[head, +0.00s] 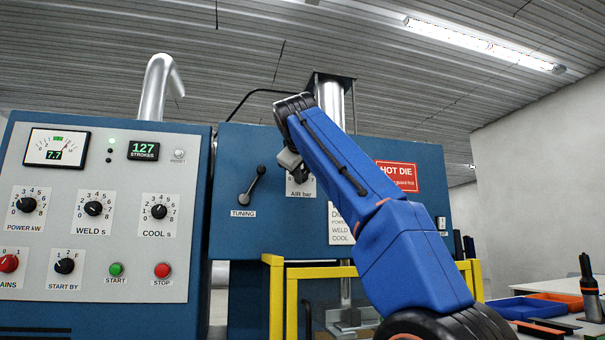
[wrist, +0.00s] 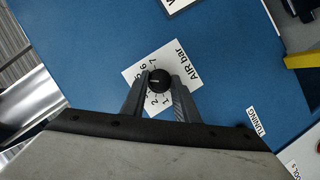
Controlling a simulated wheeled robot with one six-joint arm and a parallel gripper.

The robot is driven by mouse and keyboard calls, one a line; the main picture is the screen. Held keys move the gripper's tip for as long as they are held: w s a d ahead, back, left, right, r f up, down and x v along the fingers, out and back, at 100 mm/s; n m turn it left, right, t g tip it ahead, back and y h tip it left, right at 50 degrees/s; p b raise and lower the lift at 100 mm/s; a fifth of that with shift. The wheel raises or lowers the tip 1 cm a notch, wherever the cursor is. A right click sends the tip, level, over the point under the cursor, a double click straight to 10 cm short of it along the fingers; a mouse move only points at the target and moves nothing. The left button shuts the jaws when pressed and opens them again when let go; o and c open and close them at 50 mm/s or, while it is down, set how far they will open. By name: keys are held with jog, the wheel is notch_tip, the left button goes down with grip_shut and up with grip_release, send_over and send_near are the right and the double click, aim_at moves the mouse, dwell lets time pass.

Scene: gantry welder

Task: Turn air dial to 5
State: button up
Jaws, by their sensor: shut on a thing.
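The air dial is a round black knob (wrist: 159,81) on a white plate marked "AIR bar" (wrist: 190,77), seen in the wrist view. Numbers ring the knob, and a light pointer line shows on its left side. Some numbers are covered by the fingers, so I cannot tell the exact setting. My gripper (wrist: 160,88) is shut on the knob, one finger on each side. In the head view the lower edge of the AIR bar plate (head: 300,190) shows on the blue panel, and my arm hides the knob.
The tuning lever (head: 252,185) is on the blue panel left of the air plate. A grey control box (head: 95,240) with several dials and buttons stands at left. Yellow guard rails (head: 277,300) stand below the panel. A red HOT DIE sign (head: 400,176) is at right.

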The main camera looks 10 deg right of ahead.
jog(key=shift+f+m+y, duration=0.1)
jog(key=shift+m+y, duration=0.2)
jog(key=shift+m, duration=0.2)
jog(key=o, duration=1.1)
jog(key=shift+c, duration=0.2)
jog(key=v, duration=1.7)
jog(key=shift+r, duration=0.25)
jog(key=shift+s, duration=0.15)
